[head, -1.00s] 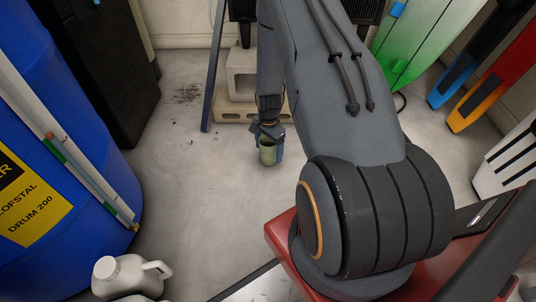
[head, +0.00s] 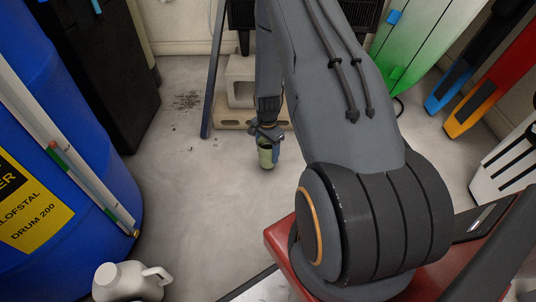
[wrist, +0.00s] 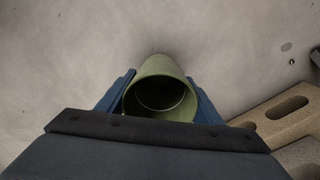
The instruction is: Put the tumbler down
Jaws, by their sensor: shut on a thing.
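The tumbler (head: 265,155) is a green, open-topped cup, held upright or nearly so in the head view. My gripper (head: 268,148) is shut on it, with a blue finger on each side. In the wrist view the tumbler (wrist: 162,90) shows its open mouth towards the camera and looks empty inside. The blue fingers of my gripper (wrist: 160,98) press on its left and right sides. The pale floor lies beyond the tumbler. I cannot tell whether its base touches the floor.
A concrete block (head: 240,80) stands on a tan perforated block (head: 237,118) just behind the tumbler. The blue drum (head: 80,130) is at left, with a white jug (head: 125,281) at the lower left. Bare floor (head: 195,190) lies left of the tumbler.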

